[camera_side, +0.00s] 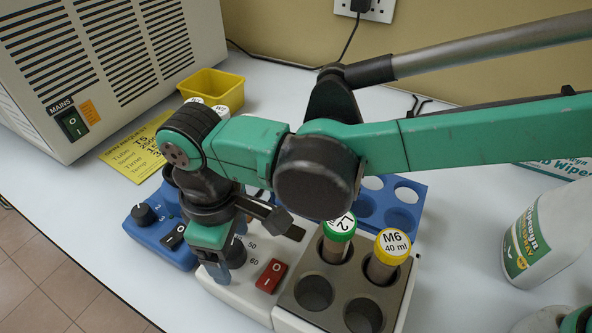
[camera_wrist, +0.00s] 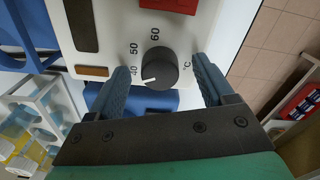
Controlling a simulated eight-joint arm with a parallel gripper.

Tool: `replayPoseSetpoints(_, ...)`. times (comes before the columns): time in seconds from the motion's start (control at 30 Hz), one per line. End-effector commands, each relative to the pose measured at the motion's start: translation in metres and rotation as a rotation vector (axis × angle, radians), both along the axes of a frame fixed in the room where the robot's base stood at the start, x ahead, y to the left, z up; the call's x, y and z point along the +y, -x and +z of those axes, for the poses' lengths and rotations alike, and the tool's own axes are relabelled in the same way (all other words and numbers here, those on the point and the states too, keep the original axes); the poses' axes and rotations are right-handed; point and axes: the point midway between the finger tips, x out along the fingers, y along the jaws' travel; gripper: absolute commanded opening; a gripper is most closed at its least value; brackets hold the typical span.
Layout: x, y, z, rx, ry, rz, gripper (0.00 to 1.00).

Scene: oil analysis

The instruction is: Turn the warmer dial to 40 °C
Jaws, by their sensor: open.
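The white warmer (camera_side: 236,290) stands under my gripper in the side view. Its black round dial (camera_wrist: 160,68) shows in the wrist view, with printed marks 40, 50 and 60 beside it. The dial's white pointer (camera_wrist: 148,80) points to the lower left, close to the 40 mark and slightly below it. My gripper (camera_wrist: 162,84) is open, one finger on each side of the dial, with visible gaps in this view. In the side view the dial (camera_side: 236,254) is partly hidden by my gripper.
The warmer has a red switch (camera_side: 271,276) and a grey block (camera_side: 318,262) holding capped tubes, one marked M6 (camera_side: 385,262). A blue device (camera_side: 150,228) with its own knob stands left. A blue rack (camera_side: 408,205) stands behind. A white bottle (camera_side: 545,235) is at right.

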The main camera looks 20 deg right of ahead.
Motion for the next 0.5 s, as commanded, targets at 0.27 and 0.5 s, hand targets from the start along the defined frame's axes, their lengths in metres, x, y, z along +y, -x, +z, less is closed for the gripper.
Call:
replayPoseSetpoints(0.27,0.0,0.0,0.036,0.0,0.0,0.0,0.75)
replayPoseSetpoints(0.5,0.0,0.0,0.055,0.0,0.0,0.0,0.75)
